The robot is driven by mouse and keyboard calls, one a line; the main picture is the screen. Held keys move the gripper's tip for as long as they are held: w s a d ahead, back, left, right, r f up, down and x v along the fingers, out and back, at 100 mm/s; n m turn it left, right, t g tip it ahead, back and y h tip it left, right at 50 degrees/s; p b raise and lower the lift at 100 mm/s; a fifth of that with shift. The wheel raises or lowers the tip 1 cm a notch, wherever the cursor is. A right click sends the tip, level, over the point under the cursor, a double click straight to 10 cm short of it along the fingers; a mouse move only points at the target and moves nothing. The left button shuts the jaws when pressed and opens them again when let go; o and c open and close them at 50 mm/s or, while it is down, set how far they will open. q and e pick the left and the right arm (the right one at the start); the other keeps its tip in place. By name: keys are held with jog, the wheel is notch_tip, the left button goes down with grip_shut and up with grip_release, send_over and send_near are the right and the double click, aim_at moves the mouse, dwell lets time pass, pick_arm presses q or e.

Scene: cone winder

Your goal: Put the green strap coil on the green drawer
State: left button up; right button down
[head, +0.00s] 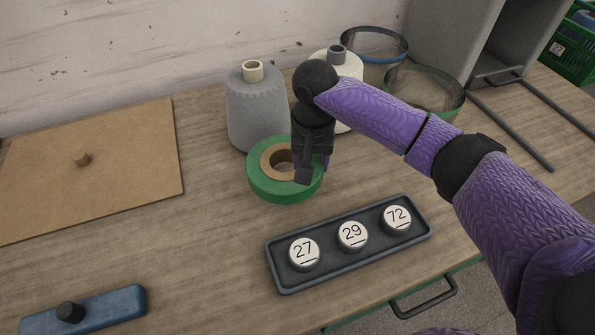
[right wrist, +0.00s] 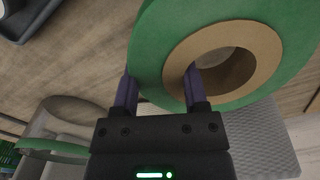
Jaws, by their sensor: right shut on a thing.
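The green strap coil (head: 270,187), a green ring with a brown core, is at the middle of the wooden table, in front of a grey yarn cone. My right gripper (head: 309,172) is shut on the coil's right side. In the right wrist view, one finger of the gripper (right wrist: 160,88) is inside the core of the coil (right wrist: 150,50) and the other is outside its rim. I cannot tell whether the coil touches the table. A strip of the green drawer (head: 372,313) shows below the table's front edge, with a dark handle (head: 424,297). My left gripper is out of view.
A dark tray (head: 277,264) with three numbered discs lies between coil and front edge. A grey cone (head: 250,108) and a pale cone stand behind. Blue-rimmed (head: 375,42) and green-rimmed (head: 458,104) round containers are at the back. A brown board (head: 120,150) lies left.

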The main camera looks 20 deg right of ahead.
notch_tip(320, 180, down, 5)
jog(key=shift+f+b, duration=0.1)
jog(key=shift+b, duration=0.9)
jog(key=shift+f, duration=0.15)
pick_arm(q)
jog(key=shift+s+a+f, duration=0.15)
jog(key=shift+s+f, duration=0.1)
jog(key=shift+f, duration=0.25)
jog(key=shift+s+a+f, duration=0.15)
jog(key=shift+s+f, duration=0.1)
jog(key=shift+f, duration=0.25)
pick_arm(e)
jog(key=shift+c, duration=0.5)
grip_release()
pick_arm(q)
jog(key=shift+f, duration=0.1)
